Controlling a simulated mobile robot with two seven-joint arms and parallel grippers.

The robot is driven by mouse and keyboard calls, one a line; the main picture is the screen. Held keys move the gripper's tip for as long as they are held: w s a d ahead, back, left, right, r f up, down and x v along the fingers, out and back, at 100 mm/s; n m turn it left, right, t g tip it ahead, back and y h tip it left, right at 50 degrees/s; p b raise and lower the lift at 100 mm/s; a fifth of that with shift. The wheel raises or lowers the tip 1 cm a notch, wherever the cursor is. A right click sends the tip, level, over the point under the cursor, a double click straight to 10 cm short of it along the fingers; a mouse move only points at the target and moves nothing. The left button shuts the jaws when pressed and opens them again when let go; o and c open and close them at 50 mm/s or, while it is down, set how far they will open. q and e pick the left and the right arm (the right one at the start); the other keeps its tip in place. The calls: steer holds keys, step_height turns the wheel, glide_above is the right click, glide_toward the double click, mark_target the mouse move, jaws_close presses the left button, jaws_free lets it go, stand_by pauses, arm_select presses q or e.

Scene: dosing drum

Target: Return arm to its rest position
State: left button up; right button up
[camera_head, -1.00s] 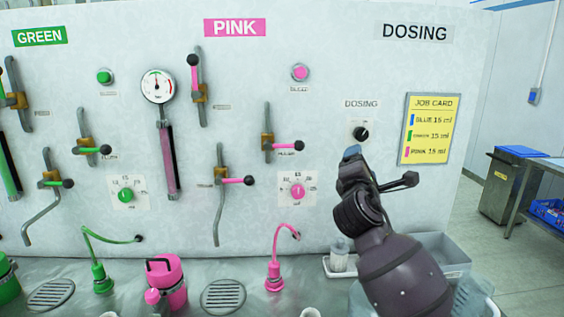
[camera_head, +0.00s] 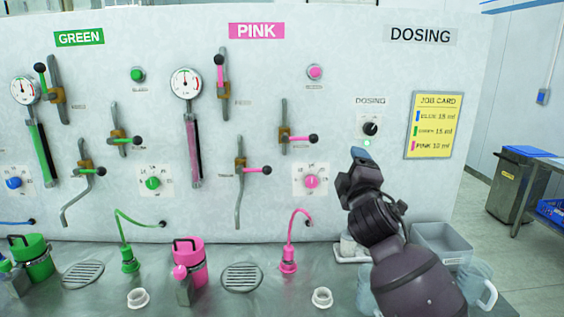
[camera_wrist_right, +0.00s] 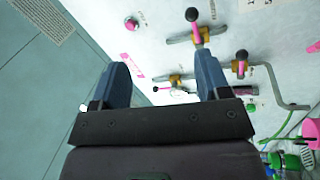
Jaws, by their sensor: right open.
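My right gripper (camera_head: 358,160) is in front of the wall panel, just below the black dosing knob (camera_head: 371,128). Its arm comes up from the lower right. In the right wrist view its two blue-grey fingers (camera_wrist_right: 163,75) stand wide apart with nothing between them. In the head view the gripper looks clear of the knob, but the exact gap to the panel cannot be told. A small pale green light (camera_head: 366,143) shows under the knob. My left gripper is not in view.
The panel carries pink-handled valves (camera_head: 300,138), a pink dial (camera_head: 312,181) and a yellow job card (camera_head: 434,125). On the steel counter stand a pink canister (camera_head: 189,262), white cups (camera_head: 322,298) and a grey bin (camera_head: 442,243). Clear jugs stand beside my right forearm.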

steer(key=s+d+f+m+g+y, duration=0.1)
steer(key=s+d+f+m, duration=0.2)
steer(key=f, duration=0.5)
steer(key=s+d+f+m+g+y, duration=0.1)
steer(key=s+f+m, duration=0.4)
steer(key=f, duration=0.4)
steer(key=s+d+f+m+g, duration=0.2)
steer(key=s+f, duration=0.3)
steer(key=f, duration=0.3)
steer(key=s+d+f+m+g+h, duration=0.1)
steer(key=s+d+f+m+g, duration=0.1)
steer(key=s+f, duration=0.8)
steer(key=s+d+f+m+g+h, duration=0.1)
steer(key=s+d+f, duration=0.3)
steer(key=s+f, duration=0.5)
steer(key=s+m+g, duration=0.1)
steer(key=s, duration=0.3)
steer(key=shift+s+f+g, duration=0.35)
steer(key=shift+f+g, duration=0.05)
